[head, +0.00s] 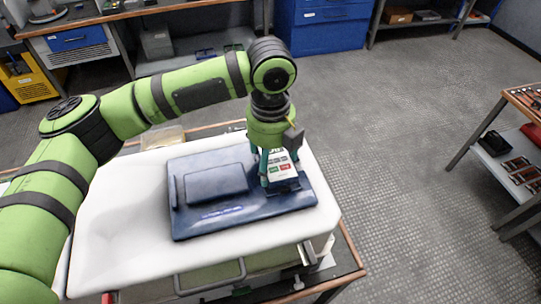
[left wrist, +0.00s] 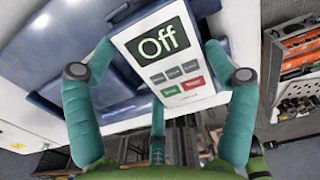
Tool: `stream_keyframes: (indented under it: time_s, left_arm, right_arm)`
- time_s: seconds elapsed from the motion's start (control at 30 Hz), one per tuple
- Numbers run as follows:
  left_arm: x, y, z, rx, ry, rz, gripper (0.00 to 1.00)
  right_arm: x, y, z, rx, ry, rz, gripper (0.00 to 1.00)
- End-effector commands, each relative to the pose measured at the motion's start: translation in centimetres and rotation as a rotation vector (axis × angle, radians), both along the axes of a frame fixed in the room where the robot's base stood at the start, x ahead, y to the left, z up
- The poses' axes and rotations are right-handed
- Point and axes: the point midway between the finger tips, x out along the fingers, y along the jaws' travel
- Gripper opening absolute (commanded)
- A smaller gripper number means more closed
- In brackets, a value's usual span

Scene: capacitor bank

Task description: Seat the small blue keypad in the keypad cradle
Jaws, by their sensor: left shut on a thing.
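The small keypad (head: 283,170) has a pale face, a dark screen reading "Off", and grey, green and red buttons. My left gripper (head: 277,168) points down with its teal fingers around the keypad, shut on it. In the left wrist view the keypad (left wrist: 166,60) sits between the fingers, its face turned to the camera. The keypad is tilted over the right part of a dark blue panel (head: 240,211). A darker patch beneath it (head: 285,188) may be the cradle. Whether the keypad's lower end touches it is unclear. My right gripper is out of view.
The blue panel lies on a white padded top (head: 115,220) and has a raised block (head: 216,183) on its left half. A workbench (head: 525,105) with tools stands at the right. Blue drawers (head: 325,30) stand behind. Open floor lies right of the white top.

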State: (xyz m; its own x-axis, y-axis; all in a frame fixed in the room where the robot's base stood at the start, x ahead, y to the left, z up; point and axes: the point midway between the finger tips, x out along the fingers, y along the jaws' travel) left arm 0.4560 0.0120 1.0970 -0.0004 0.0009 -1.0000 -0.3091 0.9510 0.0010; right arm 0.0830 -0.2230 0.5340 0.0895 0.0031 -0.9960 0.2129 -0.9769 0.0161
Motion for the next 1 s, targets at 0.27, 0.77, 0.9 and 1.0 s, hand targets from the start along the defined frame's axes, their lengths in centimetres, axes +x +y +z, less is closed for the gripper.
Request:
stream_keyframes:
  time_s: [0.27,0.77,0.9,1.0]
  left_arm:
    - [0.0,0.0,-0.2,-0.001,0.0,0.0,0.43]
    - [0.0,0.0,-1.1,-0.001,0.0,0.0,0.43]
    - [0.0,0.0,-1.4,0.0,0.0,0.0,0.43]
    - [0.0,0.0,-1.4,0.0,0.0,0.0,0.43]
  right_arm:
    - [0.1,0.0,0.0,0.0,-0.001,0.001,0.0]
    - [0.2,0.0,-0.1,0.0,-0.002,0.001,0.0]
    - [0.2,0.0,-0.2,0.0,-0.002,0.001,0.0]
    - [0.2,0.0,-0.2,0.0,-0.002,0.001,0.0]
